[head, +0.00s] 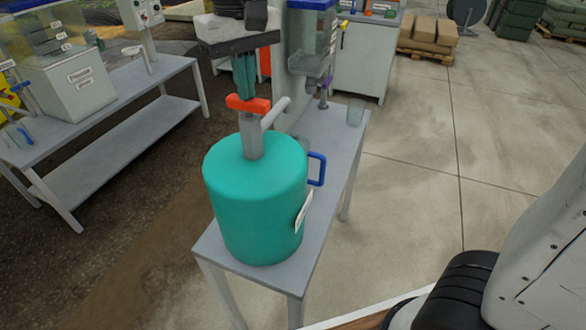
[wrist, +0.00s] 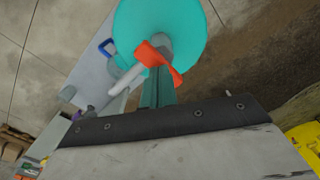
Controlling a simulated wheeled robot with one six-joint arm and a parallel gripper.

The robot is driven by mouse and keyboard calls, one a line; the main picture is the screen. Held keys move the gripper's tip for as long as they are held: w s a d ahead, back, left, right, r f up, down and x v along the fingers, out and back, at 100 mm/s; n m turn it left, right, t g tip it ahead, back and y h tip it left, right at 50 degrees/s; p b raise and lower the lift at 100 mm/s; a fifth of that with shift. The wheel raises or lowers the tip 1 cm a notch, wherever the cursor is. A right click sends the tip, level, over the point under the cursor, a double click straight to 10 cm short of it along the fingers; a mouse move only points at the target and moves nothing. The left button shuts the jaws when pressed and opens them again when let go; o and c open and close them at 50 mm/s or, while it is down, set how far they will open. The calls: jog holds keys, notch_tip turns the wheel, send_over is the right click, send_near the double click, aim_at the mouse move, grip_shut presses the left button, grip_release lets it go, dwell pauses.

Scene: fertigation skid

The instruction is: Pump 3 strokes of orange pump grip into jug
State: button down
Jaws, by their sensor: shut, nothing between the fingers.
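A teal drum (head: 255,210) stands upright on a narrow grey bench, with a grey pump column (head: 252,138) on top. The orange pump grip (head: 248,104) caps the column, close above its pale spout (head: 275,112). It also shows in the wrist view (wrist: 153,53). A blue handle (head: 317,169), seemingly the jug's, shows beyond the drum; the jug's body is mostly hidden by the drum. My gripper (head: 245,92) points down directly over the grip, its green fingers shut and empty. The fingertips are at the grip's top; I cannot tell whether they touch it.
A clear-fronted dispenser (head: 312,45) rises behind the drum. A second bench (head: 120,95) with a box is at left. The concrete floor at right is clear.

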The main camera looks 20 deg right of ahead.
jog(key=shift+r, duration=2.75)
jog(key=shift+f, duration=0.1)
jog(key=shift+f, duration=2.7)
jog(key=shift+r, duration=2.8)
notch_tip(320, 180, up, 6)
